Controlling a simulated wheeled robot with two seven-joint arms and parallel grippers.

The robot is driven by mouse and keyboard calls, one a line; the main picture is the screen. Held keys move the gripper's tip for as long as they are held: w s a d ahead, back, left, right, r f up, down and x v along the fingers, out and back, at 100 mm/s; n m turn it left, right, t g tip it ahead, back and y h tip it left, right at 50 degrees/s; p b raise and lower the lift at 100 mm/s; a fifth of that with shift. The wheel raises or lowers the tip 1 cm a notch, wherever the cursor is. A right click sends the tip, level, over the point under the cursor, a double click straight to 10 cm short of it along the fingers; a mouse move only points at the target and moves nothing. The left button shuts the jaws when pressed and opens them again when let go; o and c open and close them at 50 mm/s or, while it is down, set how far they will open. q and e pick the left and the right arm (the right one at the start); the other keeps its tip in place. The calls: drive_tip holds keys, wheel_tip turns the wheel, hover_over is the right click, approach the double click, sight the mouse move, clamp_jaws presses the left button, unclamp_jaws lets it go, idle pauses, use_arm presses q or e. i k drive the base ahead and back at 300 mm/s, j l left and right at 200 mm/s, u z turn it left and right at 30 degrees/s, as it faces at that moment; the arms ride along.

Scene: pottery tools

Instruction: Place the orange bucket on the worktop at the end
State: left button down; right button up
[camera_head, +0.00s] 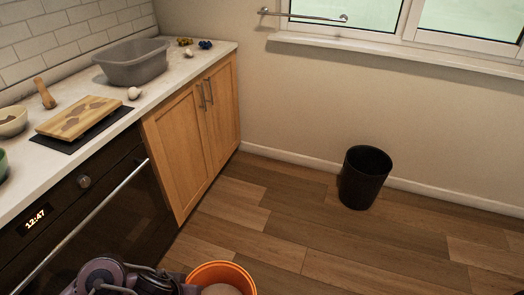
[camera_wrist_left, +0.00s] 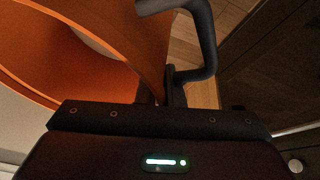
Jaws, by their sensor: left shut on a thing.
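The orange bucket (camera_head: 240,268) is at the bottom edge of the head view, low in front of the oven and cabinet, cut off by the frame. Its wall fills the upper left of the left wrist view (camera_wrist_left: 135,35). My left gripper (camera_head: 190,288) is shut on the bucket's wall; a dark finger shows against it in the left wrist view (camera_wrist_left: 170,85). The bucket's base is hidden. The white worktop (camera_head: 200,62) runs along the left wall, above the oven and wooden cabinet. My right gripper is not in view.
A grey basin (camera_head: 133,68) stands at the worktop's far part. Small items (camera_head: 205,44) sit at the far end. A black bin (camera_head: 364,180) stands on the open wooden floor.

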sight(168, 58)
drive_tip(key=i+z, duration=0.15)
drive_tip(key=i, duration=1.15)
drive_tip(key=i+l+u, duration=0.2)
drive_tip(key=i+u, duration=0.3)
drive_tip(key=i, duration=0.2)
drive_tip(key=i+l+u, duration=0.45)
drive_tip(key=i, duration=0.2)
drive_tip(key=i+l+u, duration=0.5)
drive_tip(key=l, duration=0.25)
drive_tip(key=i+j, duration=0.05)
